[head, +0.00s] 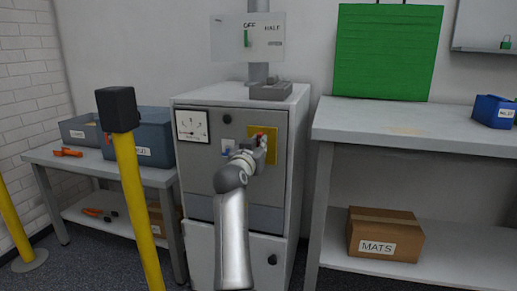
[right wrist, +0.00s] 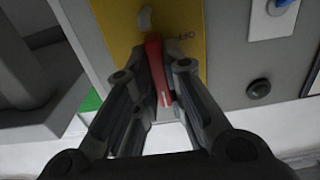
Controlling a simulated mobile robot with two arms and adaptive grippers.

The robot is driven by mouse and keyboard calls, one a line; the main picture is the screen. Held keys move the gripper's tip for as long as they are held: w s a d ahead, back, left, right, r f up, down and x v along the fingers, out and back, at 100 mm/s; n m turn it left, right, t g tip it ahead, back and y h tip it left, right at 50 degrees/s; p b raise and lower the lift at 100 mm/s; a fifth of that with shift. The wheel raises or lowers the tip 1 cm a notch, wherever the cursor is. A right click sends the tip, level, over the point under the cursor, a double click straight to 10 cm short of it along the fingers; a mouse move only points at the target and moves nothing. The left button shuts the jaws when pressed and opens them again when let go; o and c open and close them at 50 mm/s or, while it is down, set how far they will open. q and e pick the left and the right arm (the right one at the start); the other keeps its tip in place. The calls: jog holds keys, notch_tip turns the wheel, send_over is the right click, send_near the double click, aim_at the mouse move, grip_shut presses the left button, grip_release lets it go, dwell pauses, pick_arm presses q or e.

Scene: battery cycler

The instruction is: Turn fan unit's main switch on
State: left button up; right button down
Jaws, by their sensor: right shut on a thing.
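The fan unit (head: 240,200) is a grey cabinet in the middle of the head view. A yellow plate (head: 271,146) on its front carries the red handle of the main switch (head: 261,135). My right gripper (head: 256,148) is at this plate and partly covers the handle. In the right wrist view, the red handle (right wrist: 157,68) stands between the two fingers of my right gripper (right wrist: 162,80), which are shut on it. The yellow plate (right wrist: 120,28) lies behind. My left gripper is out of view.
The cabinet front also has a dial gauge (head: 192,125), a blue switch (head: 229,149) and a black knob (head: 272,259). A yellow post with a black top (head: 118,110) stands at front left. A workbench (head: 420,137) stands close on the right.

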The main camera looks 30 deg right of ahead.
jog(key=shift+f, duration=0.1)
dwell(0.3)
jog(key=c, duration=1.5)
grip_release()
notch_tip(320, 180, up, 10)
jog(key=shift+r, duration=0.1)
